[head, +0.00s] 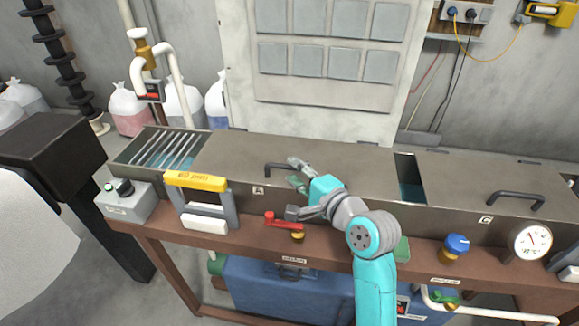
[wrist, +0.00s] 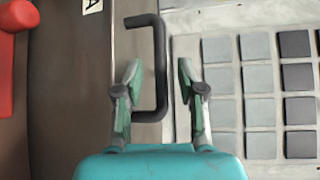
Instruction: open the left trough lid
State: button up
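The left trough lid (head: 235,155), a flat grey-brown metal plate labelled A, lies shut on the long trough. Its black bar handle (head: 275,165) is near the middle of the lid; in the wrist view the handle (wrist: 160,75) runs up the picture between my two fingers. My gripper (head: 296,172) is at the right end of the handle in the head view. In the wrist view my gripper (wrist: 159,70) is open, one finger on each side of the bar with gaps. I cannot tell how far down the fingers reach around it.
A second lid (head: 480,180) labelled C, with its own black handle (head: 515,200), covers the right part. An open gap (head: 410,180) lies between the lids. A yellow-topped frame (head: 198,182), a red lever (head: 282,222), a blue knob (head: 456,243) and a gauge (head: 530,241) line the front.

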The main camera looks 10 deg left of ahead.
jog(key=shift+x, duration=1.45)
grip_shut()
